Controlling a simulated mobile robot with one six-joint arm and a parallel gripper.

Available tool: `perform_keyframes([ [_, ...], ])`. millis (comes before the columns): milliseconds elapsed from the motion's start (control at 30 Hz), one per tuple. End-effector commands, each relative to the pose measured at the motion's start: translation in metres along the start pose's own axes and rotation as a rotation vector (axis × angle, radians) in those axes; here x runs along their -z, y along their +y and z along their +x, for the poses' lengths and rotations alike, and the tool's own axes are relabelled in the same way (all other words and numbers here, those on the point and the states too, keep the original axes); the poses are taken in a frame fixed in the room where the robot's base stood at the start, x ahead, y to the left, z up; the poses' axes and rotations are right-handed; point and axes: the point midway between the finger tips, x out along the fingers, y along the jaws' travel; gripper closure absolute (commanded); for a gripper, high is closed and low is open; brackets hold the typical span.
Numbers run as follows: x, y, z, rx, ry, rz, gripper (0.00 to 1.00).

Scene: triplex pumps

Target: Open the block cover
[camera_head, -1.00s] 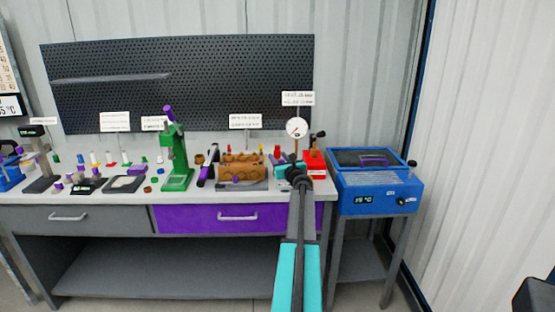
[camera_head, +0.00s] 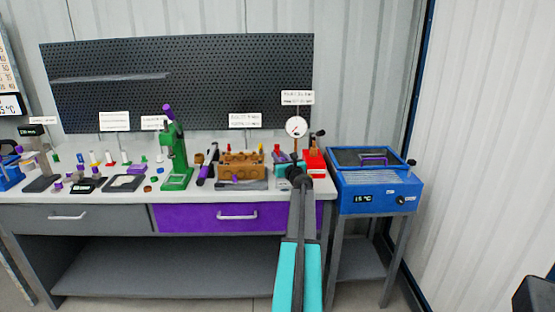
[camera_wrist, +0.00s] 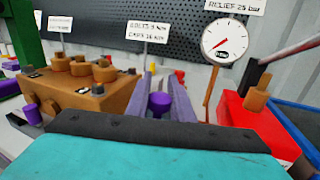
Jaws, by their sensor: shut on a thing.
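The brown pump block (camera_head: 242,168) stands on the bench in the head view, with several round bolts or caps on top. In the wrist view the block (camera_wrist: 85,98) is at the left, its top parts in place and a purple round part (camera_wrist: 30,113) at its front. My gripper (camera_head: 297,170) is to the right of the block, apart from it. In the wrist view my gripper (camera_wrist: 161,85) has its two long fingers pointing forward, shut on a small purple knob-like piece (camera_wrist: 158,104). My arm hides part of the bench behind it.
A red box (camera_head: 314,165) and a dial gauge (camera_head: 296,127) stand close to my gripper. A green press (camera_head: 175,150) is left of the block. A blue oven-like box (camera_head: 375,180) stands right of the bench. Small parts crowd the bench's left side.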

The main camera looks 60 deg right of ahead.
Motion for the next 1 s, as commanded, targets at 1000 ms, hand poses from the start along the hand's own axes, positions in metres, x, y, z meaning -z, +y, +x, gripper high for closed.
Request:
perform_keyframes([
  [1000, -0.03, -0.039, -0.008, 0.002, -0.157, 0.464, 1.0],
])
